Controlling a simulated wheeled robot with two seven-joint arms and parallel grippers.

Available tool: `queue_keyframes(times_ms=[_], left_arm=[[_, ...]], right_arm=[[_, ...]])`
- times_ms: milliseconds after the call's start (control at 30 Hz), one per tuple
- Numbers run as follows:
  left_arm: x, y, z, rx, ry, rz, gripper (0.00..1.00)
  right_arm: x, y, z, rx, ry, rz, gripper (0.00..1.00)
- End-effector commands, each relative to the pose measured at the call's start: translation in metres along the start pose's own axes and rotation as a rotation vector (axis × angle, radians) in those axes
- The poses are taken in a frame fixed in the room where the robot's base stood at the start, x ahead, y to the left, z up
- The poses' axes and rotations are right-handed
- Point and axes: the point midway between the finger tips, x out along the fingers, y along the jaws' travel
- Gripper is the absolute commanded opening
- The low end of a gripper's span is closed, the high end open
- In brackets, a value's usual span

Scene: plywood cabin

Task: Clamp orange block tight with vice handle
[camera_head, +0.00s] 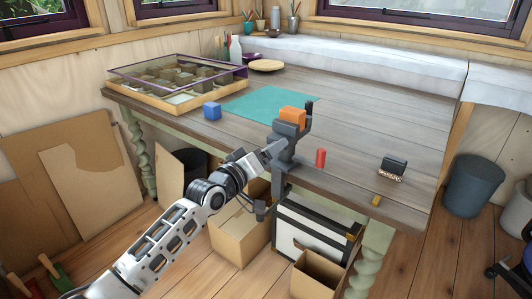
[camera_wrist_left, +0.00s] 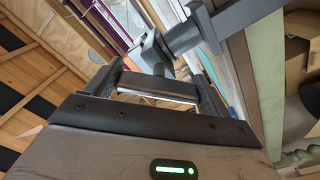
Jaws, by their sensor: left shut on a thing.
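The orange block (camera_head: 292,117) sits at the top of the dark grey vice (camera_head: 285,140), between its jaws, at the table's front edge. I cannot tell how tightly the jaws press on it. My left gripper (camera_head: 270,153) is at the front of the vice, shut on the vice handle. In the left wrist view my fingers (camera_wrist_left: 160,88) stand close to the grey vice screw and its end (camera_wrist_left: 153,52). The handle is partly hidden by the fingers. The orange block does not show clearly there. My right gripper is not in view.
On the wooden table (camera_head: 350,125) are a blue block (camera_head: 212,111), a red cylinder (camera_head: 321,157), a dark stamp-like block (camera_head: 393,166), a teal mat (camera_head: 260,103) and a glass-lidded case (camera_head: 175,80). Cardboard boxes (camera_head: 240,235) stand below the front edge, near my left arm.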

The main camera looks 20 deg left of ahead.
Motion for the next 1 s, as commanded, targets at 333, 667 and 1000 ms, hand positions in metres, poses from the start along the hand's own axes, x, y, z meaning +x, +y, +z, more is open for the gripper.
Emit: queue_keyframes(times_ms=[333,667,1000], left_arm=[[0.000,-0.003,-0.001,0.331,-0.003,-0.003,0.59],[0.000,-0.004,-0.001,0.644,-0.005,-0.003,0.59],[0.000,-0.005,-0.003,0.966,-0.005,-0.002,0.59]], right_arm=[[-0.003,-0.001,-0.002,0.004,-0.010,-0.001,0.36],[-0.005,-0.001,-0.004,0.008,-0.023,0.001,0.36],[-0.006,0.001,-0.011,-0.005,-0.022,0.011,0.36]])
